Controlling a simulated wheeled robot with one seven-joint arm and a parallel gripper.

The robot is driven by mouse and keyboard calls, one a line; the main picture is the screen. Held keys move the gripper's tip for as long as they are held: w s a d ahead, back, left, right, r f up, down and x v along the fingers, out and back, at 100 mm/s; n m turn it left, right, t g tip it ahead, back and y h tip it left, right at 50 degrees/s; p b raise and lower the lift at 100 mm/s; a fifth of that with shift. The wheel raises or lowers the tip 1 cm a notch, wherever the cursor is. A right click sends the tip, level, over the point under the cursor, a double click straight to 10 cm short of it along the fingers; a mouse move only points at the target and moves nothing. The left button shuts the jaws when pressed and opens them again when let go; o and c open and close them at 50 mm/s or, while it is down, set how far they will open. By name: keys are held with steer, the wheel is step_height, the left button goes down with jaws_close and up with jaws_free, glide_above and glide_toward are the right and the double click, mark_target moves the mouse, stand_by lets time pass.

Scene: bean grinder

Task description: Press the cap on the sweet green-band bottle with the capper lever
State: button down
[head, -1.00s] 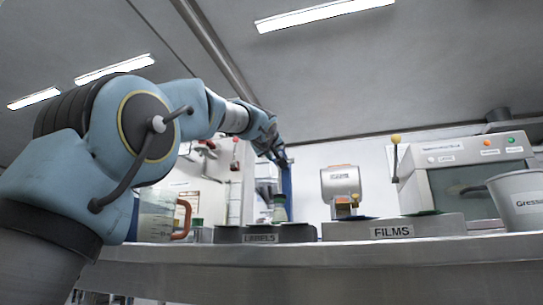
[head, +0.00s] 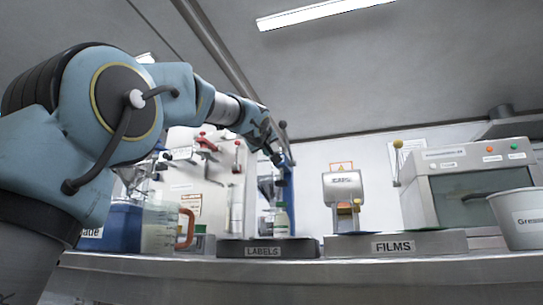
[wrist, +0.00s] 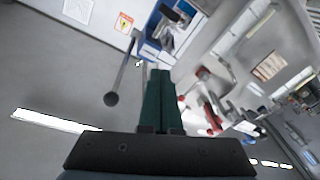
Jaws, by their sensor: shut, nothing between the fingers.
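The capper is a blue upright frame (head: 290,190) at the back of the bench; its top also shows in the wrist view (wrist: 153,50). Its lever ends in a dark ball knob (head: 283,125), seen in the wrist view (wrist: 111,99) left of my fingers and apart from them. A white bottle with a green band (head: 282,218) stands upright at the capper; I cannot tell whether its cap is seated. My gripper (wrist: 161,72) has its green fingers together, empty. In the head view my gripper (head: 279,160) is above the bottle, close to the capper's upper part.
A LABELS tray (head: 235,250) and a FILMS tray (head: 350,247) line the bench front. A jug with a brown handle (head: 160,228) stands left, a grey machine (head: 470,190) and a bucket (head: 520,220) right. Red-handled wall clamps (head: 205,145) hang behind my arm.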

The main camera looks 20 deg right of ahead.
steer(key=f+b+v, duration=0.1)
steer(key=b+v, duration=0.1)
steer(key=v, duration=0.4)
steer(key=shift+s+a+f, duration=0.2)
steer(key=shift+f, duration=0.1)
